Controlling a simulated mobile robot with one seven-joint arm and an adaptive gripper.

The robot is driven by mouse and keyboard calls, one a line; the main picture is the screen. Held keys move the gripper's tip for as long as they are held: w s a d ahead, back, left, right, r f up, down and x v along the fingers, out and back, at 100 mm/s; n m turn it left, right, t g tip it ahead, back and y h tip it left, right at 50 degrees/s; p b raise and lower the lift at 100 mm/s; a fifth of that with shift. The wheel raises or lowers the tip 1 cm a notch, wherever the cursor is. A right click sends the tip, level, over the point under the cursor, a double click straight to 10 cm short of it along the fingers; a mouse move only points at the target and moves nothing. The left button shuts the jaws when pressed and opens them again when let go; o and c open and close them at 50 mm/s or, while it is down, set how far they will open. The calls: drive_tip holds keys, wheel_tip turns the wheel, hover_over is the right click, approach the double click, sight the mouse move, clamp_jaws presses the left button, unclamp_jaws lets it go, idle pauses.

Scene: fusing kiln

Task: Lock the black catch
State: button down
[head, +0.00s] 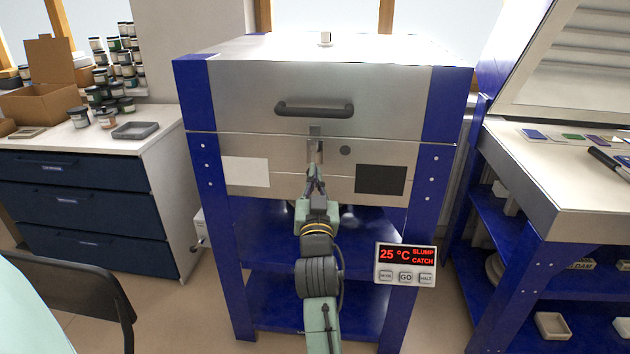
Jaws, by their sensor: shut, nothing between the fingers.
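The kiln (240,110) stands in the middle of the head view, its lid (380,95) down, with a dark handle (314,109) across the lid front. A small catch (315,132) sits on the front at the lid seam, below the handle. Its lower part is close to my fingers and too small to make out, so I cannot tell whether it is locked. My gripper (315,172) is shut and empty, just below the catch. I cannot tell whether the fingertips touch it. The controller (405,265) reads 25 °C, SLUMP, CATCH.
A drawer cabinet (90,205) with jars stands left. A workbench (550,180) stands right. A chair (85,290) is at lower left.

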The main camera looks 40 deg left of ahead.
drive_tip(key=shift+f+b, duration=0.3)
drive_tip(key=shift+b, duration=0.25)
drive_tip(key=shift+w+a+f+n+t+y+b, duration=0.3)
drive_tip(key=shift+w+f+t+y+b, duration=0.35)
drive_tip(key=shift+b, duration=1.95)
drive_tip(key=shift+w+a+f+n+t+y+b, duration=0.1)
drive_tip(key=shift+w+a+f+t+y+b, duration=0.55)
drive_tip(key=shift+b, duration=2)
drive_tip(key=shift+w+a+f+n+t+y+b, duration=0.1)
drive_tip(key=shift+w+f+n+t+y+b, duration=0.2)
drive_tip(key=shift+f+b, duration=1.45)
drive_tip(key=shift+w+r+b, duration=0.2)
drive_tip(key=shift+r+b, duration=0.6)
drive_tip(key=shift+b, duration=0.1)
